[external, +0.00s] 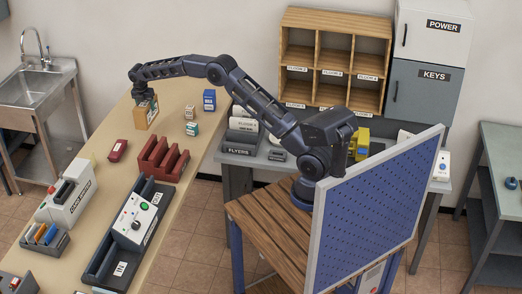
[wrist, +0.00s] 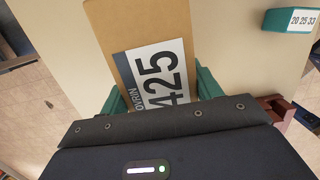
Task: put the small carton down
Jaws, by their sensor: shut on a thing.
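The small carton (external: 146,114) is a brown cardboard box at the far left part of the long tan table. My gripper (external: 140,99) reaches down over it from above and is shut on it. In the wrist view the carton (wrist: 148,25) sits between the two green fingers of my gripper (wrist: 160,95). Its white label reads "OVRIN" and "425". The carton looks upright in the external view. I cannot tell whether its bottom touches the tabletop. The fingers are too small to make out in the external view.
A teal box (external: 192,129) with a white label stands right of the carton, also in the wrist view (wrist: 288,21). A small white box (external: 189,112) and a blue box (external: 209,100) stand nearby.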

